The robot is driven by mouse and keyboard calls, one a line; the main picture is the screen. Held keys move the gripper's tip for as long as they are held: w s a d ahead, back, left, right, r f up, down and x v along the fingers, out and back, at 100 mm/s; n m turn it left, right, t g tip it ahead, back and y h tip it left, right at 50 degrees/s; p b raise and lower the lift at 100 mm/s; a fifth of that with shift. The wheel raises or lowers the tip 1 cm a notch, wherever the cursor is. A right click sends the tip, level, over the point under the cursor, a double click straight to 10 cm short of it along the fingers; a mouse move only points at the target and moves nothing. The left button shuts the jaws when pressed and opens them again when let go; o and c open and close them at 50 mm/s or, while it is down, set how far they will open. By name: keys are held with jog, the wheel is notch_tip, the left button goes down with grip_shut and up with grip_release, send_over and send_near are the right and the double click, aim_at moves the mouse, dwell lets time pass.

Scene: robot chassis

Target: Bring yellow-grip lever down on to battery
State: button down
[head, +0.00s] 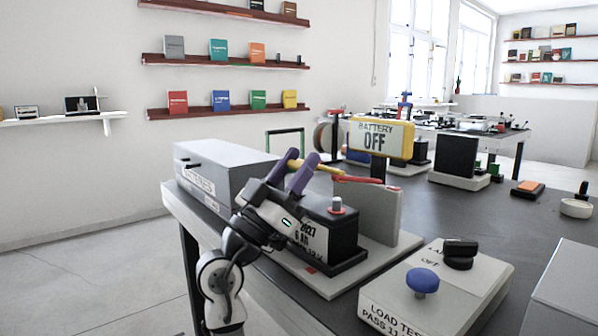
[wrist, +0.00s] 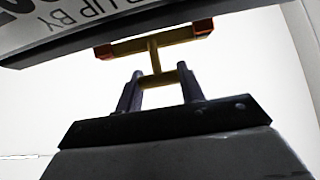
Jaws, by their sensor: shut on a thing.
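My gripper (head: 302,158), with purple fingers, is shut on the yellow grip of the lever (head: 326,167). The lever's red arm (head: 362,180) runs right from the grip, raised above the battery. In the wrist view, the yellow grip (wrist: 154,58) sits between my dark fingertips (wrist: 160,74), and its crossbar has orange-red ends. The battery (head: 325,235) is a black box with a pale label, on a light base plate. My wrist hides part of the battery's left side.
A yellow-framed sign (head: 380,139) reading "BATTERY OFF" stands behind. A grey upright panel (head: 368,214) is beside the battery. A grey box (head: 222,172) is at left. A load-test box (head: 437,290) with a blue knob is at front right.

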jog(key=shift+f, duration=0.15)
jog(key=c, duration=0.9)
grip_release()
jog(key=s+a, duration=0.2)
jog(key=a, duration=0.2)
jog(key=s+a+f, duration=0.1)
jog(key=s+a, duration=0.2)
jog(key=a, duration=0.1)
jog(key=s+a+f, duration=0.1)
jog(key=s+a, duration=0.1)
jog(key=a, duration=0.1)
jog(key=shift+s+a, duration=0.4)
